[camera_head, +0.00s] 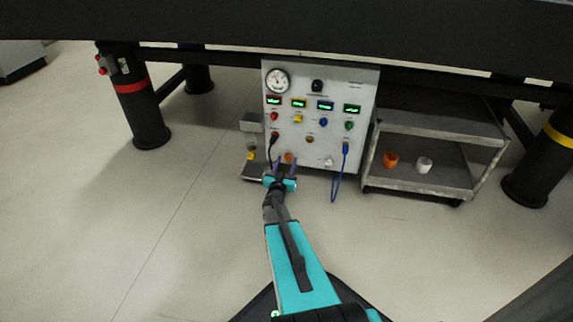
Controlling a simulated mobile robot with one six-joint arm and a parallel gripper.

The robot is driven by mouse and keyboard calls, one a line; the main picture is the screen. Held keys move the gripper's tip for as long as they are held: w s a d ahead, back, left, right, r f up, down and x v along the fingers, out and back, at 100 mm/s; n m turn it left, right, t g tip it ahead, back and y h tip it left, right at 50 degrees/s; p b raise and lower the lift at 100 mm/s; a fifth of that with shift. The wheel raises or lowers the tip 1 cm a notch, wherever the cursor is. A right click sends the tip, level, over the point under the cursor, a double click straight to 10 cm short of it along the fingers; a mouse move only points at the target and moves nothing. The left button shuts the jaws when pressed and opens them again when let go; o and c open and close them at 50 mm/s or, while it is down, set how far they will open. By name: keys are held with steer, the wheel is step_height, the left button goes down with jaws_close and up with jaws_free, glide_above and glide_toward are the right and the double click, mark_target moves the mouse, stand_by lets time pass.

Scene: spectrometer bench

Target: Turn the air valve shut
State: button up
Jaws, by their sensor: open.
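A light grey control panel (359,105) stands under the dark bench. It bears a round gauge (277,80), a black knob (317,86), several lit green displays and a row of coloured knobs. A small grey unit with a yellow part (251,155) stands at the panel's left side. I cannot tell which of these fittings is the air valve, or its position. My gripper (282,164) is open, in front of the panel's lower left. An orange-brown fitting (289,157) shows close to its fingertips; contact cannot be told.
A black cable and a blue cable (336,182) hang from the panel. A grey cart (440,185) at right holds an orange cup (390,160) and a white cup (424,164). Dark bench legs (146,120) stand at both sides. The floor at left is clear.

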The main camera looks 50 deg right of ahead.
steer(key=shift+w+d, duration=0.35)
steer(key=shift+d, duration=0.25)
steer(key=c, duration=1)
steer(key=shift+a, duration=0.15)
steer(key=shift+c, duration=0.3)
